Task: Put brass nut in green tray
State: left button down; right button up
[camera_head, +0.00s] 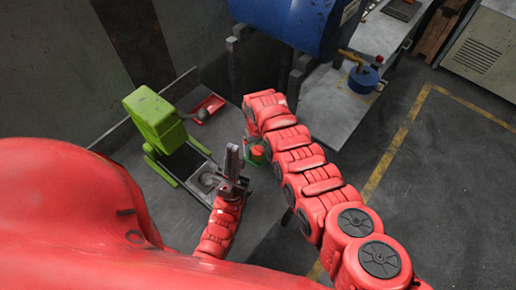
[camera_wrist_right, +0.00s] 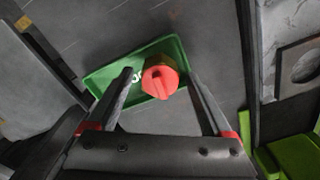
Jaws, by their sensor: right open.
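The green tray (camera_wrist_right: 104,83) lies on the grey bench in the right wrist view, with a red, knob-like object (camera_wrist_right: 160,78) in or above it. The tray also shows in the head view (camera_head: 249,158), partly hidden by my arms. In the head view the right arm's own links hide this gripper. My left gripper (camera_head: 233,160) points upward beside the tray; its jaw gap is unclear.
A green press (camera_head: 155,118) stands on the bench left of my left gripper, with a grey plate with a round recess (camera_wrist_right: 305,64) beside it. A red tray (camera_head: 209,106) lies behind. Open floor is at right.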

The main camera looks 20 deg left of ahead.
notch_tip(320, 180, up, 10)
jog(key=p, duration=0.7)
jog(key=shift+r+b, duration=0.3)
jog(key=shift+r, duration=0.85)
